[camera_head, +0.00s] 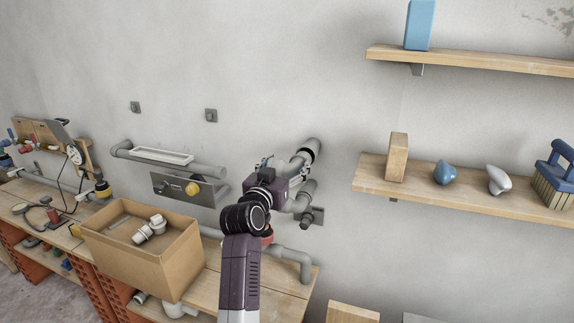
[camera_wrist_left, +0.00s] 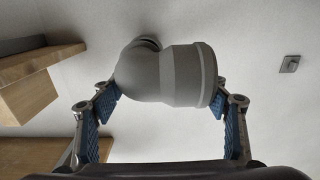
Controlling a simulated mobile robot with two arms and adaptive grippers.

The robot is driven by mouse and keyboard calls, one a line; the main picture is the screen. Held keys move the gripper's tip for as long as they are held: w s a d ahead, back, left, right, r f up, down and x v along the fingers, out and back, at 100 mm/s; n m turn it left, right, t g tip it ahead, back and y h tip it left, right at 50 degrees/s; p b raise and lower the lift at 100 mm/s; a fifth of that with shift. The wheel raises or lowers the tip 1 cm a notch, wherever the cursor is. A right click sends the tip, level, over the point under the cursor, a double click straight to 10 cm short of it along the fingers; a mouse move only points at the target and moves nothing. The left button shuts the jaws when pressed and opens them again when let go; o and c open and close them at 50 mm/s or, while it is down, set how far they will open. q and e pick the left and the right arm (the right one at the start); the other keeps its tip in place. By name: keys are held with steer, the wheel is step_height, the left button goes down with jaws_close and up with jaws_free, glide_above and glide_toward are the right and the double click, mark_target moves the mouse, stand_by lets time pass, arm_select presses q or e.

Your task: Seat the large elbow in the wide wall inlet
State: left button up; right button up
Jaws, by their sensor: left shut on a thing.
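The large grey elbow (camera_wrist_left: 165,75) is in the left wrist view, between the blue-padded fingers of my left gripper (camera_wrist_left: 163,98), which is shut on it. Its wide collar points right in that view, and its other end is turned toward the wall and partly hidden. In the head view the elbow (camera_head: 297,166) shows just beyond my left gripper (camera_head: 277,172), close to the wide wall inlet (camera_head: 312,146). I cannot tell whether elbow and inlet touch. My right gripper is out of view.
A lower grey pipe fitting (camera_head: 309,187) is close beside the gripper. A cardboard box (camera_head: 148,259) with white fittings stands on the workbench (camera_head: 285,278). A wooden shelf (camera_head: 440,189) with several objects is on the right. The wall above the inlet is clear.

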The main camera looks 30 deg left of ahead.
arm_select(q)
steer(key=shift+c, duration=1.4)
steer(key=shift+p, duration=0.45)
steer(key=shift+w, duration=0.15)
steer(key=shift+x, duration=1.35)
steer(key=shift+r, duration=0.1)
steer(key=shift+w, duration=0.1)
steer(key=shift+x, duration=0.75)
